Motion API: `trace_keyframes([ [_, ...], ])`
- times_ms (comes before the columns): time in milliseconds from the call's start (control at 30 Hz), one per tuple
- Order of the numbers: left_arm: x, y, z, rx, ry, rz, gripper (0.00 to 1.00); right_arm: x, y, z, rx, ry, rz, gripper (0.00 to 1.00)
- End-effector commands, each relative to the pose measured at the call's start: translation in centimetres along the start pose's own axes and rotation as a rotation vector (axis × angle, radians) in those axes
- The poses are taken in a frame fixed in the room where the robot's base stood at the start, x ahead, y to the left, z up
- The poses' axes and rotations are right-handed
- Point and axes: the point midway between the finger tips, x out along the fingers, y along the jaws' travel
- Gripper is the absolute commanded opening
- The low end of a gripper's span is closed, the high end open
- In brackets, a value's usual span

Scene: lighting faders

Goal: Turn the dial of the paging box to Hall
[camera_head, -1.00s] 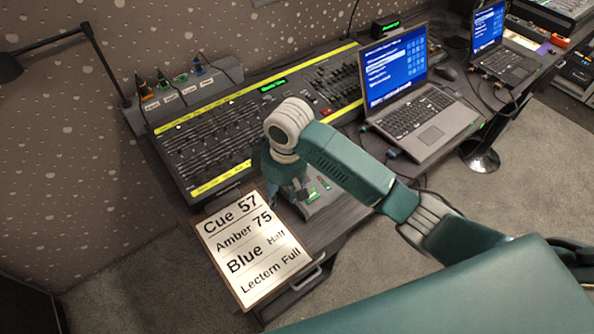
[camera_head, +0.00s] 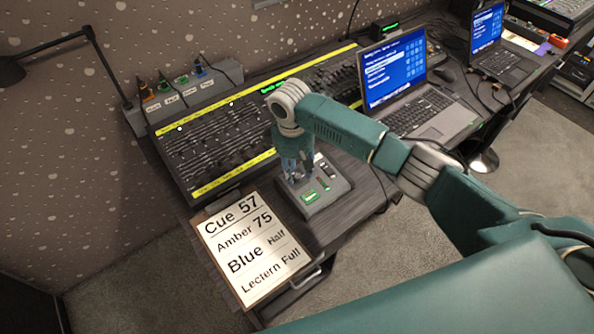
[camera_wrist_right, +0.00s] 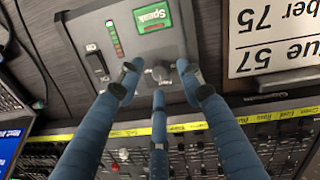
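The paging box (camera_head: 331,196) is a grey box on the desk, just right of the cue sign. In the right wrist view its panel (camera_wrist_right: 120,45) shows a green Speak button (camera_wrist_right: 153,15), a row of small level lights and a black switch (camera_wrist_right: 97,64). Its dark dial (camera_wrist_right: 187,70) sits below the button there. My right gripper (camera_wrist_right: 163,88) has its three blue fingers spread, with the tips just over the panel around the dial. Contact with the dial cannot be told. The dial's labels are not readable. In the head view the right gripper (camera_head: 297,178) points down and hides the dial.
A cue sign (camera_head: 248,246) lies left of the box. The fader desk (camera_head: 215,143) is behind, and a laptop (camera_head: 405,95) stands to the right. A grey strip with labelled plugs (camera_head: 190,88) and a black lamp (camera_head: 85,60) are at the back left.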

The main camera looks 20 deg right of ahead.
Motion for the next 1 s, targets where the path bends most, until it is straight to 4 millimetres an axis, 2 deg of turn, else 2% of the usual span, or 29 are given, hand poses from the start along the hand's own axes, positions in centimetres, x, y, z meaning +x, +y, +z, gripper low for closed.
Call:
trace_keyframes([
  [200,-0.2,0.0,0.0,0.0,0.0,0.0,0.0,1.5,0.0,0.0,-0.001,0.001,0.0,0.37],
  [467,-0.1,0.0,0.0,0.0,0.0,0.0,0.0,1.6,0.0,-0.1,-0.002,0.002,0.0,0.37],
  [600,-0.1,0.0,0.0,0.0,0.0,0.0,0.0,1.6,0.0,0.0,-0.001,0.002,0.0,0.09],
  [667,-0.1,0.0,0.0,0.0,0.0,0.0,0.0,1.6,0.0,0.0,-0.001,0.001,0.0,0.0],
  [1000,-0.2,0.0,0.0,0.0,0.0,0.0,0.0,1.6,0.0,0.0,-0.004,0.0,0.0,0.0],
])
